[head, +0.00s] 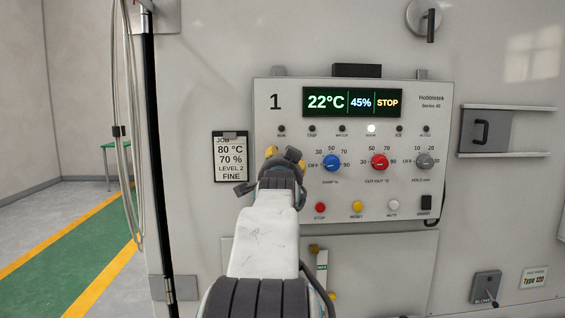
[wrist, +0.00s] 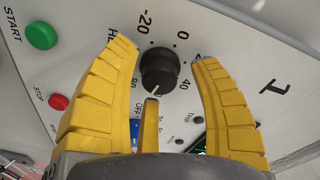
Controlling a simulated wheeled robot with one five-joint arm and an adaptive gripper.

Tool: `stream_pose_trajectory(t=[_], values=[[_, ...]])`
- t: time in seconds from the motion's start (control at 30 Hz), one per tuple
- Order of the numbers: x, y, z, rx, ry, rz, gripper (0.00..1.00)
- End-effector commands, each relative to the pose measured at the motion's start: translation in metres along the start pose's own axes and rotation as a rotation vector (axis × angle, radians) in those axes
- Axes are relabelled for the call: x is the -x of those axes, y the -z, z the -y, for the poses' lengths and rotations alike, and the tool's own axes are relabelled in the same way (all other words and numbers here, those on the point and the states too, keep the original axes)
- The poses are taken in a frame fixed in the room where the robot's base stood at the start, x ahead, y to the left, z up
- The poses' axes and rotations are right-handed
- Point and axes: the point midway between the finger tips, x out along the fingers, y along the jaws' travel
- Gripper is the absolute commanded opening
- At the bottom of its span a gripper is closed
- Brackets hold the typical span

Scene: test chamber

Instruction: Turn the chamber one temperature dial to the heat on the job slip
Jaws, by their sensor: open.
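The chamber one control panel (head: 345,200) has a display (head: 352,102) reading 22°C, 45% and STOP. The job slip (head: 231,160) to its left reads 80 °C, 70 %, LEVEL 2, FINE. The temperature dial, a black knob (wrist: 159,69), shows in the wrist view with scale numbers including -20, 0, 40 and 80; its white mark points down in the picture. In the head view my gripper (head: 285,154) hides this dial. In the wrist view my gripper (wrist: 165,56) is open, its yellow fingers on both sides of the knob.
A blue dial (head: 331,163), a red dial (head: 380,162) and a grey dial (head: 425,160) sit to the right. A green START button (wrist: 41,35) and a red STOP button (wrist: 58,102) are beside the fingers.

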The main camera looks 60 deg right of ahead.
Motion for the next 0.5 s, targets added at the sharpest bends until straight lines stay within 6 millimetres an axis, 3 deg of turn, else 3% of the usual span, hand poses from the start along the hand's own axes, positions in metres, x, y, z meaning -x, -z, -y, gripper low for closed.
stream_pose_trajectory(t=[0.43, 0.5], values=[[-0.0061, 0.0001, 0.0002, 0.001, 0.001, -0.001, 0.59], [-0.0061, 0.0001, 0.0002, 0.001, 0.001, -0.001, 0.53]])
